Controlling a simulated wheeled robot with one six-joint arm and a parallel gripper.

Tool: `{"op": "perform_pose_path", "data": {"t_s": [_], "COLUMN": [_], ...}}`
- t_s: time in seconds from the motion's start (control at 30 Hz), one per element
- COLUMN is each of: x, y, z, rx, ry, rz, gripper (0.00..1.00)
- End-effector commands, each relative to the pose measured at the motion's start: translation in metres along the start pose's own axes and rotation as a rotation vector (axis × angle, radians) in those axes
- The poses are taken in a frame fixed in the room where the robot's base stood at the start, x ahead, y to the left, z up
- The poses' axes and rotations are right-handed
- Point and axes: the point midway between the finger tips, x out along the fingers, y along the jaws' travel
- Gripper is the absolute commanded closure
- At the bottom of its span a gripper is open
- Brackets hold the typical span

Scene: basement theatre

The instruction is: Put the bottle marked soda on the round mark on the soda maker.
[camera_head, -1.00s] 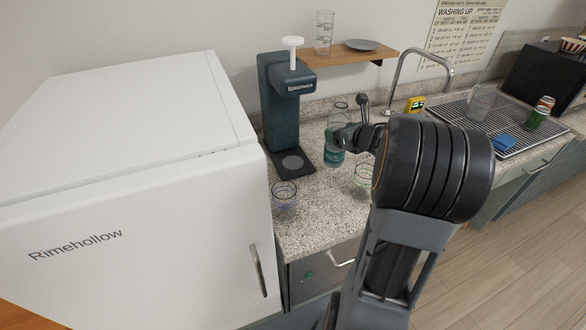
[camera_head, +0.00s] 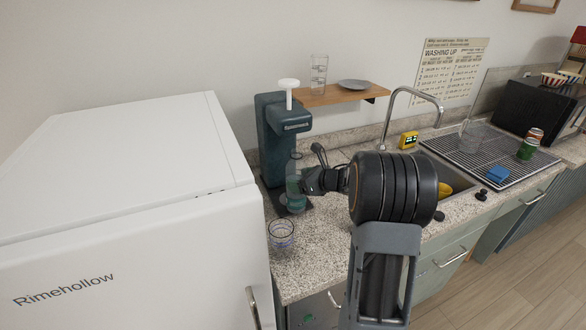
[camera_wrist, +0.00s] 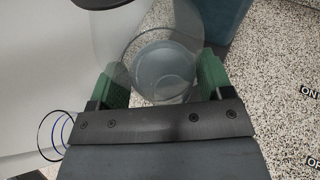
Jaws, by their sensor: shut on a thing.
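The soda maker (camera_head: 275,137) is a dark teal column with an overhanging head and a white knob, standing on the counter beside the fridge. My gripper (camera_head: 303,182) is shut on a clear bottle with a teal lower part (camera_head: 294,187). The bottle looks upright in front of the column, under the head and over the dark base (camera_head: 303,206). I cannot tell if its bottom touches the base. The round mark is mostly hidden, and no label is readable. In the wrist view the green finger pads (camera_wrist: 163,82) sit on both sides of the see-through bottle (camera_wrist: 165,62).
A blue-rimmed glass (camera_head: 281,236) stands on the counter just in front of the soda maker. The white fridge (camera_head: 130,200) is close on the left. A wooden shelf (camera_head: 335,96) with a glass and plate is above right. The tap (camera_head: 412,92) and sink lie right.

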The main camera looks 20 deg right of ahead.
Motion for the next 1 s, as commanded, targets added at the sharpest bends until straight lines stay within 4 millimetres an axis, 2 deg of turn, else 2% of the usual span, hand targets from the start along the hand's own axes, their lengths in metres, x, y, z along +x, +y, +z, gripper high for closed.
{"op": "perform_pose_path", "data": {"t_s": [0.1, 0.33, 0.6, 1.0], "x": [0.011, 0.02, 0.049, 0.05], "y": [-0.007, -0.014, -0.033, -0.032], "z": [0.006, 0.011, 0.023, 0.015], "rx": [-0.001, -0.002, -0.002, -0.001], "ry": [-0.001, -0.002, -0.002, -0.002], "rz": [0.0, 0.0, 0.0, -0.001], "gripper": [0.72, 0.72, 0.72, 0.72]}}
